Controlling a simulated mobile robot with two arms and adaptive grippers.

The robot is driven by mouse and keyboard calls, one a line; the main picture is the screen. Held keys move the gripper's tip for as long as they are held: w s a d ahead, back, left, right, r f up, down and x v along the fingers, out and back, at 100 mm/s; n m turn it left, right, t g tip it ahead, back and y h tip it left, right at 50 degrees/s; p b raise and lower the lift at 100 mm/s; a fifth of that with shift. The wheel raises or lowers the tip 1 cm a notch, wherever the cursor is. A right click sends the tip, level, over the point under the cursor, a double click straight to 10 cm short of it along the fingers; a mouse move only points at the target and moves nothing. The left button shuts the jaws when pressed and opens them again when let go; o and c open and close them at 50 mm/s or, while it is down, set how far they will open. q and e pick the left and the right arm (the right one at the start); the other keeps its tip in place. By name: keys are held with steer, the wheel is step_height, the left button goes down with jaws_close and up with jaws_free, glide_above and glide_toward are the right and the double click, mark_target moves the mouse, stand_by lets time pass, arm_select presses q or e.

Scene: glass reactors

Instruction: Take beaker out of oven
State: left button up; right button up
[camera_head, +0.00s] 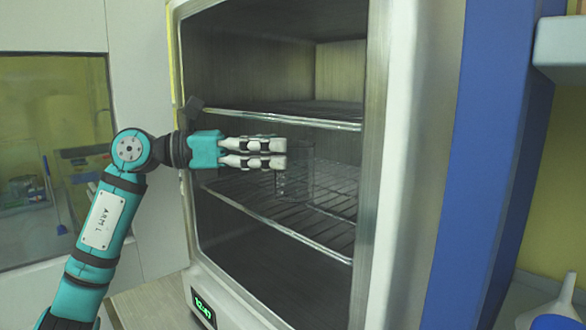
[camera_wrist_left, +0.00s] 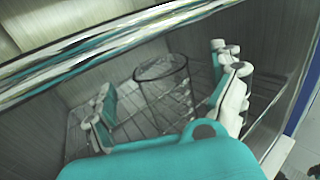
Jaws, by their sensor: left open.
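A clear glass beaker (camera_head: 296,178) stands upright on the lower wire rack (camera_head: 255,192) inside the open oven (camera_head: 395,150). In the head view my left gripper (camera_head: 284,153) reaches into the oven from the left, and its fingertips overlap the beaker's left side. In the left wrist view the beaker (camera_wrist_left: 163,90) is ahead, between the two spread finger pairs of my left gripper (camera_wrist_left: 165,100). The gripper is open, and I cannot tell if a finger touches the glass. My right gripper is not in view.
An upper rack (camera_head: 290,119) spans the oven just above my left gripper. The oven's right side wall stands close beyond the beaker. A lit green display (camera_head: 203,309) is below the chamber. A blue panel (camera_head: 490,150) and a shelf (camera_head: 562,50) are at right.

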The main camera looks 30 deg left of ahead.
mark_target(288, 145)
arm_select(q)
steer(key=x, duration=0.3)
steer(key=shift+c, duration=0.8)
steer(key=c, duration=1.5)
steer(key=shift+a+r+p, duration=0.1)
steer(key=shift+r+p, duration=0.15)
steer(key=shift+p, duration=0.15)
steer(key=shift+s+r+p, duration=0.1)
steer(key=shift+r+p, duration=0.2)
steer(key=shift+r, duration=0.15)
